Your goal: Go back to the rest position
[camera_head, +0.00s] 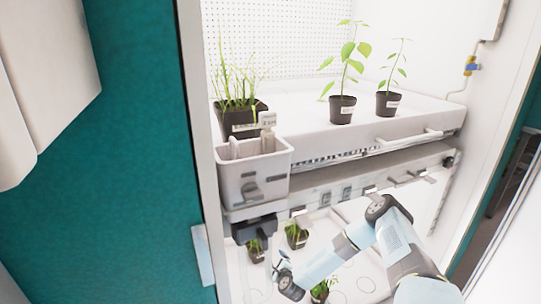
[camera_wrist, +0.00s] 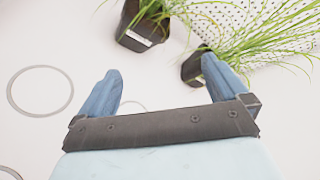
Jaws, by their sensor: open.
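My gripper (camera_head: 283,268) is low in the head view, inside the lower chamber, with my arm reaching in from the lower right. In the wrist view its two blue fingers (camera_wrist: 161,68) stand wide apart with nothing between them. Ahead of the fingers are two dark pots of grass: one pot (camera_wrist: 140,30) at the top centre, and another pot (camera_wrist: 194,70) close by the right finger, partly hidden by it. I cannot tell whether that finger touches it. In the head view the lower chamber holds small potted plants (camera_head: 297,238), (camera_head: 255,248), and one (camera_head: 321,291) beside my arm.
Above, a white shelf (camera_head: 370,125) carries a grass pot (camera_head: 245,120) and two leafy seedlings (camera_head: 342,108), (camera_head: 388,104). A grey bin (camera_head: 252,182) hangs at the shelf's front left. The chamber's door frame (camera_head: 200,150) stands left. Bare floor with ring marks (camera_wrist: 40,91) lies left of my fingers.

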